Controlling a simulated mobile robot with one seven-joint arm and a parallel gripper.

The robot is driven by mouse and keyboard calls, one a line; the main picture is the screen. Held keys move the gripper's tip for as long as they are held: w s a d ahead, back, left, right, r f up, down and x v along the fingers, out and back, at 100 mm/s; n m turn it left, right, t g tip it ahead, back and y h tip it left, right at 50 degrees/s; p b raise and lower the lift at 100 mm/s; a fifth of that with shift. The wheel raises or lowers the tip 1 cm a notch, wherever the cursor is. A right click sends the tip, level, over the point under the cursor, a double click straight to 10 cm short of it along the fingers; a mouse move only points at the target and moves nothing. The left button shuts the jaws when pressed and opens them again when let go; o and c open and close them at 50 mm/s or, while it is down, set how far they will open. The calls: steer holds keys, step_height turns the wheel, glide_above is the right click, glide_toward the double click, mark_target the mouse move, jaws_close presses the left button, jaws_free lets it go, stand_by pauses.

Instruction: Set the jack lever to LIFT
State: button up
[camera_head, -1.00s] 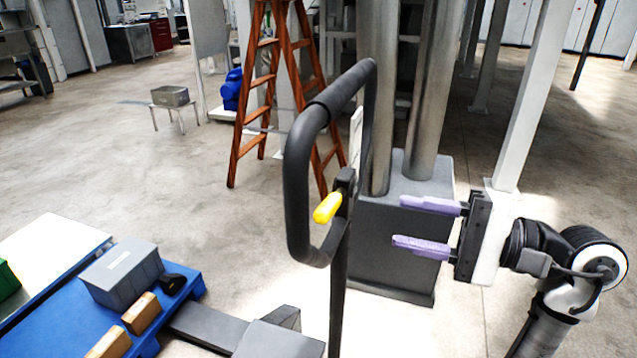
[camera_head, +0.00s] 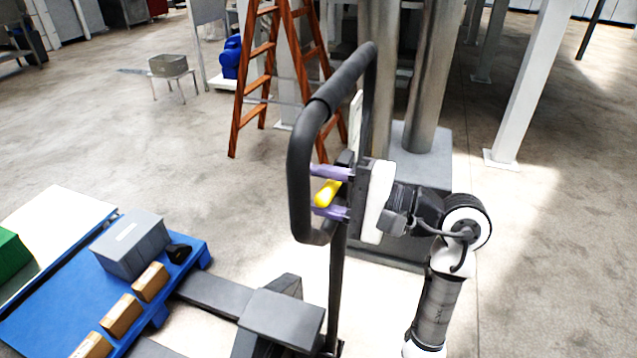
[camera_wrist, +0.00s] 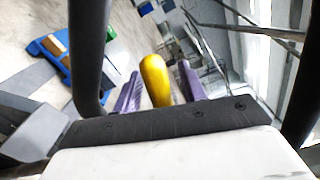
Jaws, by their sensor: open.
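The yellow jack lever (camera_head: 327,193) sits inside the black loop handle (camera_head: 302,165) of the pallet jack. My gripper (camera_head: 326,192) is at the handle, its purple fingers open, one above and one below the lever. In the wrist view the yellow lever (camera_wrist: 156,80) stands between the two purple fingers (camera_wrist: 160,92), with a small gap to the right finger; contact with the left one cannot be told. The lever's base is hidden behind the gripper's dark palm. No LIFT marking is readable.
A blue pallet (camera_head: 60,310) with a grey box (camera_head: 128,243) and several brown blocks lies at the lower left. The jack's grey body (camera_head: 278,320) is below the handle. A wooden ladder (camera_head: 262,75) and a grey column base (camera_head: 425,150) stand behind.

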jaws_close()
stand_by(0.3)
steer(key=f+b, duration=0.1)
steer(key=b, duration=0.2)
steer(key=shift+f+n, duration=0.15)
steer(key=shift+n, duration=0.15)
step_height(320, 180, down, 2)
steer(key=n+b, duration=0.1)
steer(key=b, duration=0.4)
steer(key=n+b, duration=0.2)
steer(key=b, duration=0.3)
steer(key=shift+s+f, duration=0.1)
steer(key=shift+f, duration=0.1)
steer(key=shift+f+n+b, duration=0.15)
steer(key=shift+n+b, duration=0.25)
steer(key=shift+b, duration=0.75)
jaws_free()
